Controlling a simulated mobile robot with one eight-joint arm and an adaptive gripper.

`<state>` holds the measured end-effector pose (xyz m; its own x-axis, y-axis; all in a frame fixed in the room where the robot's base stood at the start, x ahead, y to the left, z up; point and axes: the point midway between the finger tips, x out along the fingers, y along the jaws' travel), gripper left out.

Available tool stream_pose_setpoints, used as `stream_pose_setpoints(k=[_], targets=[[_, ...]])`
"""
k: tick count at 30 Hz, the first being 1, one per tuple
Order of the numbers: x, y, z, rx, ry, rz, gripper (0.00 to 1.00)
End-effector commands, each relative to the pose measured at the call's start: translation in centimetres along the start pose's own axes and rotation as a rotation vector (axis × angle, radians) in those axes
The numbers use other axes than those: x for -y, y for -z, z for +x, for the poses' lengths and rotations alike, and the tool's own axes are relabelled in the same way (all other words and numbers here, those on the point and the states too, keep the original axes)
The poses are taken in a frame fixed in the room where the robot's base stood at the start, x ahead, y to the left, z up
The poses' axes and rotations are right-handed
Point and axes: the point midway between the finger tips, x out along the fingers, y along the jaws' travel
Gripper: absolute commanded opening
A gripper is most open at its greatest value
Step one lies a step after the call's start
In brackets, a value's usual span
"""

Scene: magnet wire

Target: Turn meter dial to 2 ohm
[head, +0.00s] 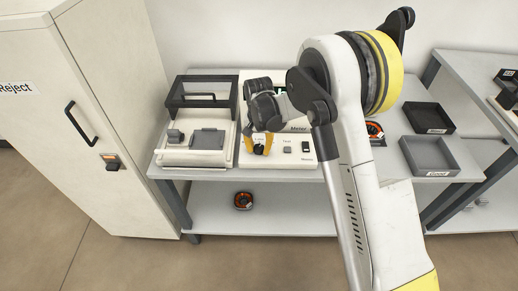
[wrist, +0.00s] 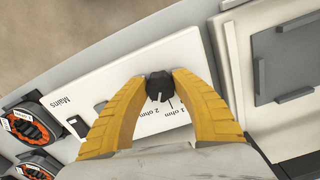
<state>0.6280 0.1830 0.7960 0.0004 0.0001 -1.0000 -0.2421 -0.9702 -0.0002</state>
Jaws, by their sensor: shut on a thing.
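The meter (head: 276,160) is a white box on the bench, with its sloped front panel facing me. Its dial (wrist: 159,86) is a small dark knob with a pale pointer mark on its lower side in the wrist view. Printed labels, including "2 ohm" and "1 ohm", lie just below the dial there; I cannot tell exactly which one the mark meets. My gripper (wrist: 160,80) has yellow fingers on both sides of the dial, shut on it. In the head view my gripper (head: 259,147) reaches down to the panel, and the arm hides part of the meter.
A fixture with a raised dark-framed lid (head: 203,90) stands left of the meter. Dark trays (head: 430,156) sit at the right. Orange-and-black coils (wrist: 28,128) lie beside the meter, and another (head: 243,201) is on the lower shelf. A white Reject cabinet (head: 90,60) stands at the left.

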Motion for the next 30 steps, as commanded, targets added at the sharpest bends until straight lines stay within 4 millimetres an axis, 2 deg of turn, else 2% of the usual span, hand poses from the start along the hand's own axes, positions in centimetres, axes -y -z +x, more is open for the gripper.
stream_pose_setpoints(k=[12, 30], targets=[[0.06, -0.04, 0.06, 0.001, -0.001, 0.215, 0.02], [0.06, -0.02, 0.05, 0.001, -0.001, 0.255, 0.02]])
